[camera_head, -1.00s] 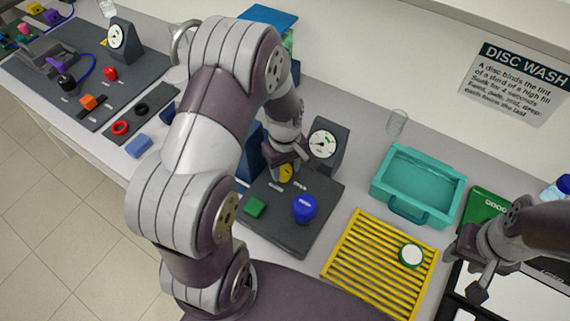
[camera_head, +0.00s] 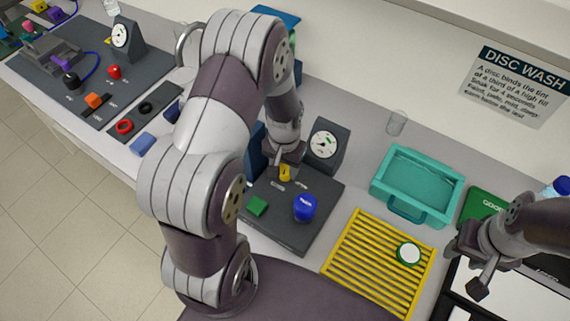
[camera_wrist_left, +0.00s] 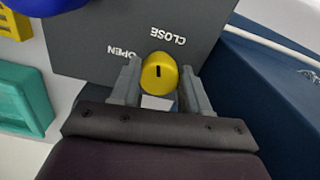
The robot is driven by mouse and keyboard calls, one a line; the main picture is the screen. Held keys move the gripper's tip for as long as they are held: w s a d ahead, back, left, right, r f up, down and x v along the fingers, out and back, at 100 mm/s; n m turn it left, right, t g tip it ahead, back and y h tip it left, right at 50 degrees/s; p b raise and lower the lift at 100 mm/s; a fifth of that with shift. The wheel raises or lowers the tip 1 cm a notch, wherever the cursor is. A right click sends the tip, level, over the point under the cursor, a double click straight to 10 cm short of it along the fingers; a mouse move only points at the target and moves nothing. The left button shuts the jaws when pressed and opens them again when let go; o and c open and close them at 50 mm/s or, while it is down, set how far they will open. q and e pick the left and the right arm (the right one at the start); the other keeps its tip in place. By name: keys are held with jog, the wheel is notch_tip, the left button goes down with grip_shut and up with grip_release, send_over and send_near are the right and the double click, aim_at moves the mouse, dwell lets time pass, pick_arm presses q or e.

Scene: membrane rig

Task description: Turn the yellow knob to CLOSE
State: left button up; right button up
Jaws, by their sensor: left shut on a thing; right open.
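The yellow knob (camera_head: 285,172) sits on the dark grey panel (camera_head: 285,232), near its back edge. In the left wrist view the knob (camera_wrist_left: 159,73) is round with a dark mark on its face. My left gripper (camera_wrist_left: 160,88) is shut on the knob, one finger on each side. In the head view my left gripper (camera_head: 285,165) partly hides the knob. My right gripper (camera_head: 464,272) is open and empty at the right.
A blue knob (camera_head: 305,207) and a green block (camera_head: 257,206) are on the same panel. A dial gauge (camera_head: 325,145) stands behind it. A teal tray (camera_head: 375,190) and a yellow rack (camera_head: 432,275) lie to the right. A dark blue body (camera_wrist_left: 265,100) is close beside my left gripper.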

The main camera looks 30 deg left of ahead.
aim_at(284, 169)
pick_arm(q)
jog(key=shift+w+a+r+m, duration=0.1)
jog(key=shift+w+m, duration=0.05)
jog(key=shift+m, duration=1.75)
jog(key=o, duration=1.1)
jog(key=shift+c, duration=0.2)
notch_tip(284, 169, up, 13)
jog(key=b, duration=0.1)
jog(key=shift+f, duration=0.2)
